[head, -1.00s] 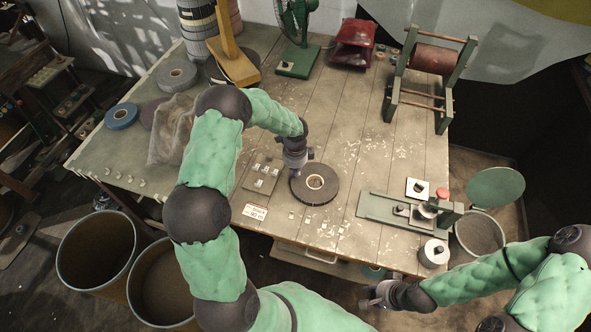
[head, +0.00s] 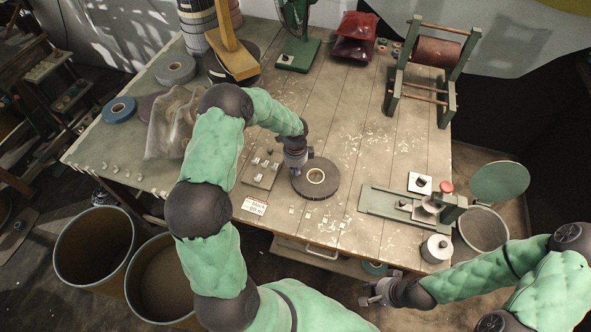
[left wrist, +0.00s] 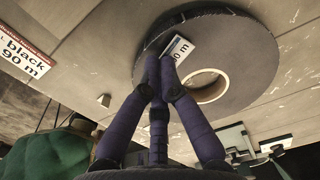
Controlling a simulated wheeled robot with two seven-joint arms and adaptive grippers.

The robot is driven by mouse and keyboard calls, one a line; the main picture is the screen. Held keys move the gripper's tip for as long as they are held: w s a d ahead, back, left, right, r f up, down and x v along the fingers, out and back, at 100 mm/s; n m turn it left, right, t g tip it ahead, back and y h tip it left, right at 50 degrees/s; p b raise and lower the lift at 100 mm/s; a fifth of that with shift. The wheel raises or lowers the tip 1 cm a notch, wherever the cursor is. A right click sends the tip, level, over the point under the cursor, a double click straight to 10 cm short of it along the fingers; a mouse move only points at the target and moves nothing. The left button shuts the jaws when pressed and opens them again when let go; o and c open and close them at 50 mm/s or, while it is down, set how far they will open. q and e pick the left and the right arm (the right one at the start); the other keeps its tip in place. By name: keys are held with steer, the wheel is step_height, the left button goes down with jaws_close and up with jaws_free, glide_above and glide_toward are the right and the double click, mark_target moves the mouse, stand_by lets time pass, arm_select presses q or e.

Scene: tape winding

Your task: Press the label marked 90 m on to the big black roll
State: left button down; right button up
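The big black roll (head: 330,187) lies flat on the table with a pale core; it also fills much of the left wrist view (left wrist: 255,70). The small white label marked 90 m (left wrist: 180,47) is against the roll's face, between its rim and core. My left gripper (head: 294,172) is over the roll's left side. In the left wrist view its purple fingertips (left wrist: 160,60) are together at the label's near edge and appear shut on it. Whether the label is fully flat is unclear. My right gripper (head: 372,294) hangs empty in front of the table, its fingers apart.
A card reading black 90 m (head: 254,206) lies at the table's front edge. A plate with small tags (head: 252,178) is left of the roll. A green press-like device (head: 385,203) stands right. Several small pale pieces lie in front of the roll.

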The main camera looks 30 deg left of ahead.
arm_select(q)
steer(key=shift+f+b, duration=0.3)
steer(key=shift+f, duration=0.1)
stand_by(1.4)
steer(key=c, duration=1.4)
jaws_free()
steer(key=shift+o, duration=0.2)
steer(key=o, duration=0.4)
steer(key=shift+r, duration=0.1)
steer(key=shift+r+p, duration=2.1)
steer(key=shift+r, duration=0.9)
steer(key=shift+f, duration=0.1)
